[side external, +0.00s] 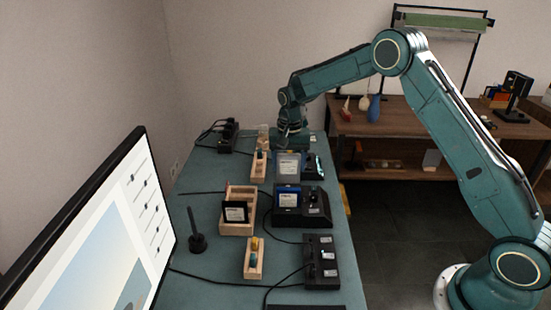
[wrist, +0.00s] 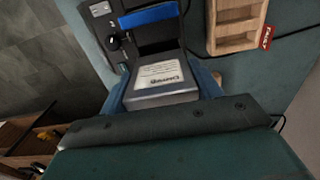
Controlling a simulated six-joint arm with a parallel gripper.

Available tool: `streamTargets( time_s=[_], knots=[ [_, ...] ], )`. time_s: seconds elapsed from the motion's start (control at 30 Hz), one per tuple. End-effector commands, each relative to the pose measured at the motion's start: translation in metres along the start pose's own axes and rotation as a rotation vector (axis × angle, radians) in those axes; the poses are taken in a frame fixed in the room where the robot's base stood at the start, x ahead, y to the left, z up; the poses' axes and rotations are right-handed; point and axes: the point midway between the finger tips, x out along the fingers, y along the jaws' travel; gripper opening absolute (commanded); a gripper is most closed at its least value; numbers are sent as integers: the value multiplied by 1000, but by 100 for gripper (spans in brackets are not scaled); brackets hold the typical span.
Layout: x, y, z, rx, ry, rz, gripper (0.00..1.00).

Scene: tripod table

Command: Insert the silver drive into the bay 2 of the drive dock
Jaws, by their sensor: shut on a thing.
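The silver drive (wrist: 160,82), with a white label, is held between the blue fingers of my gripper (wrist: 162,88) in the wrist view. In the side view the silver drive (side external: 288,163) stands label-forward at the far part of the table, below my gripper (side external: 290,140). The black drive dock (side external: 302,212) has a blue drive (side external: 286,195) standing in it; the dock also shows in the wrist view (wrist: 158,38). The silver drive is on the far side of the blue drive, apart from it. Its lower edge is hidden, so I cannot tell whether it touches a bay.
A wooden tray (side external: 225,229) left of the dock holds a black drive. Smaller wooden holders (side external: 253,272) stand in front and behind. A black device (side external: 313,167) is right of the silver drive. A power strip (side external: 322,263), cables and a black stand (side external: 197,242) are nearer.

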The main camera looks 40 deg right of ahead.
Motion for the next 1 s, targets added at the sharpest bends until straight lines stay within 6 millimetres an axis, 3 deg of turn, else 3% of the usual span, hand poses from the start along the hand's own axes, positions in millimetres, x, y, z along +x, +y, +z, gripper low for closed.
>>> streamTargets(
  time_s=[0.4,1.0],
  knots=[
    [21,0,0,0,-1,1,37],
    [23,0,0,0,0,0,37]
  ],
)
